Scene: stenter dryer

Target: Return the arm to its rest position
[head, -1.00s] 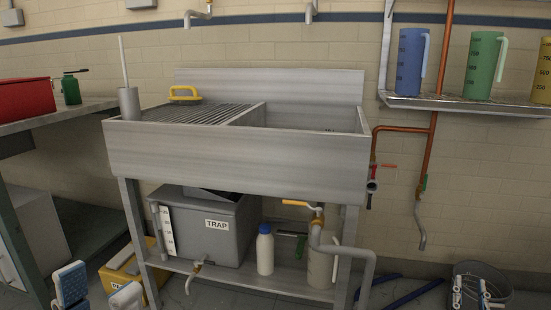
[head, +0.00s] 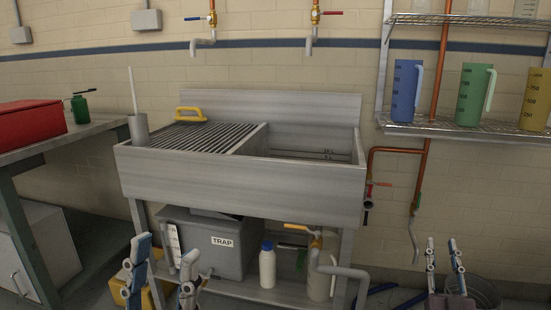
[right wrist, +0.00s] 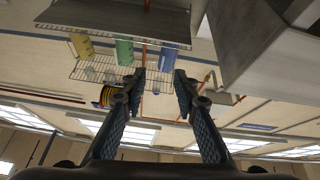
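My left gripper (head: 164,266) is at the lower left of the head view, in front of the steel sink unit. Its two blue-padded fingers point up and stand apart with nothing between them. My right gripper (head: 441,252) is at the lower right of the head view, in front of the wall and a grey bucket. Its fingers are apart and empty. The right wrist view shows the same right gripper (right wrist: 157,82) open, with free space between its fingertips. Most of both arms is outside the head view.
The steel sink (head: 240,188) stands at centre, with a grey TRAP box (head: 215,250) and white bottle (head: 267,268) on its lower shelf. A bench with a red box (head: 30,122) is at left. A wire shelf (head: 450,128) holds jugs at right. The bucket (head: 484,290) is on the floor.

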